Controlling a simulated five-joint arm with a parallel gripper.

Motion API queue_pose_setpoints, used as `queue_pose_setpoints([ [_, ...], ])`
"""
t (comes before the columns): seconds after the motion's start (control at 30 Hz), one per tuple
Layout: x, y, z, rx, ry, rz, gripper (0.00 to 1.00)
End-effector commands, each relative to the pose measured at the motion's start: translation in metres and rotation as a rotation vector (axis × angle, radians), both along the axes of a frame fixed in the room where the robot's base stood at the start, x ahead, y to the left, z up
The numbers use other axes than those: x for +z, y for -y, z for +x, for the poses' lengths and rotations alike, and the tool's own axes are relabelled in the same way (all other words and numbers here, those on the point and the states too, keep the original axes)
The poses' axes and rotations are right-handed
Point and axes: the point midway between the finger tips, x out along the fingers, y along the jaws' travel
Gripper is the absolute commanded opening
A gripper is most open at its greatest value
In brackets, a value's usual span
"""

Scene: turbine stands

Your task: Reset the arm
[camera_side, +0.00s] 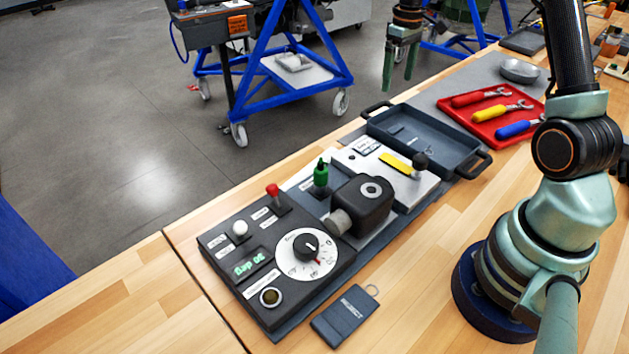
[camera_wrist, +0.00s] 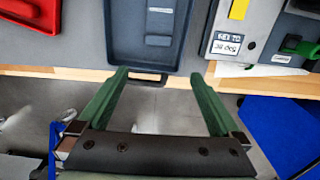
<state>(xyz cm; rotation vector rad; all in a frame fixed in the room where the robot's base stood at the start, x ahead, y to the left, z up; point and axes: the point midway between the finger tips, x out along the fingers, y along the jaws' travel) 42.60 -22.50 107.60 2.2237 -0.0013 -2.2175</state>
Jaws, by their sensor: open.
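My gripper (camera_side: 401,62) hangs at the top of the side view, beyond the far edge of the bench and above the floor. In the wrist view its two green fingers (camera_wrist: 160,98) are spread apart with nothing between them. The fingers point toward the bench edge and the handle of a dark grey tray (camera_wrist: 118,50). That tray also shows in the side view (camera_side: 412,143), next to the control panel, and my gripper is apart from it.
A dark control panel (camera_side: 231,262) with a dial and levers stands on the wooden bench. A dark tag (camera_side: 343,316) lies in front of it. A red tray (camera_side: 520,131) with wrenches lies at the right. A blue-framed cart (camera_side: 277,84) stands on the floor behind.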

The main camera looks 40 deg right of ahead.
Motion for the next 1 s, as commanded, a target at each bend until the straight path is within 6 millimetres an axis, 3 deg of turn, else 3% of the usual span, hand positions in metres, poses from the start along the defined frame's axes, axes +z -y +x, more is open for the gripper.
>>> queue_pose_setpoints([
  [0.23, 0.053, -0.055, -0.01, 0.006, 0.094, -0.038, 1.0],
  [0.5, 0.098, -0.127, -0.046, 0.005, 0.228, -0.059, 1.0],
  [0.73, 0.114, -0.177, -0.089, 0.004, 0.349, -0.048, 1.0],
  [1.0, 0.109, -0.215, -0.13, 0.002, 0.46, -0.013, 1.0],
])
